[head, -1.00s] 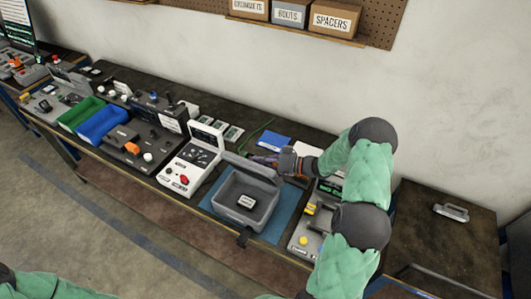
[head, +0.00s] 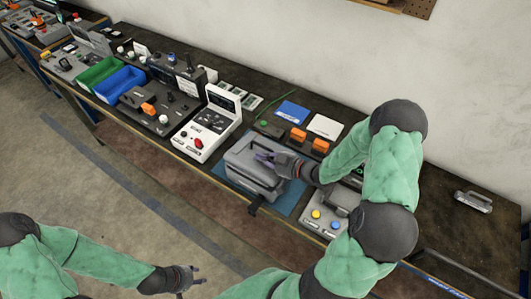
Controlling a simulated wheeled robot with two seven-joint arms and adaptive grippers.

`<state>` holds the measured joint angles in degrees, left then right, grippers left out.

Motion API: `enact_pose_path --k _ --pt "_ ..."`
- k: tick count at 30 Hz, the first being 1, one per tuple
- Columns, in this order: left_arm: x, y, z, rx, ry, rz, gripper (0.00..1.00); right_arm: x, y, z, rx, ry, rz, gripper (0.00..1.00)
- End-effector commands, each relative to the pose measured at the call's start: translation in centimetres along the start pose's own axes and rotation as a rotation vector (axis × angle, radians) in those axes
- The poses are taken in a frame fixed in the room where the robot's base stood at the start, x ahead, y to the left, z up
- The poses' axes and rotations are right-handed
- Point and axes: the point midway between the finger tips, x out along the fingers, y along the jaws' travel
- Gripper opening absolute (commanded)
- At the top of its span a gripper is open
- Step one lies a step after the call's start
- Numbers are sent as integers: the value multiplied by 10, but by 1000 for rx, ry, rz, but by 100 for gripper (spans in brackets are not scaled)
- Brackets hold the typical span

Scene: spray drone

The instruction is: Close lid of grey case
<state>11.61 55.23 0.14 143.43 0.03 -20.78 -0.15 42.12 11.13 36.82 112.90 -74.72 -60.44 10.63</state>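The grey case (head: 246,177) stands on a blue mat (head: 290,202) on the workbench. Its lid (head: 242,153) is down over the box, and the inside no longer shows. I cannot tell whether the lid is fully flush or slightly raised. My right gripper (head: 265,158) is over the top of the lid, apparently touching it. Its fingers are small and partly hidden by its own body, so their opening is unclear. My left gripper (head: 196,276) is low in front of the bench, away from the case, with its fingers apart and empty.
A white console (head: 208,122) with a red button stands left of the case. A grey box (head: 328,213) with yellow and blue buttons is to the right. Behind are orange-topped devices (head: 309,140) and a blue sheet (head: 291,112).

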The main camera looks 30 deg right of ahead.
Motion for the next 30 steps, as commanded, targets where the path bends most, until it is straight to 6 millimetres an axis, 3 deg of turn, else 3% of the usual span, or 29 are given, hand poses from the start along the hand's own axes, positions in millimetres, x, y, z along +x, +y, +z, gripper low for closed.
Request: enact_pose_path --k 12,30 --pt "18 -7 -1 0 0 0 40 5 -8 21 -52 1 13 0" --pt "19 -7 -1 0 0 0 40 6 -8 22 -51 1 12 0"
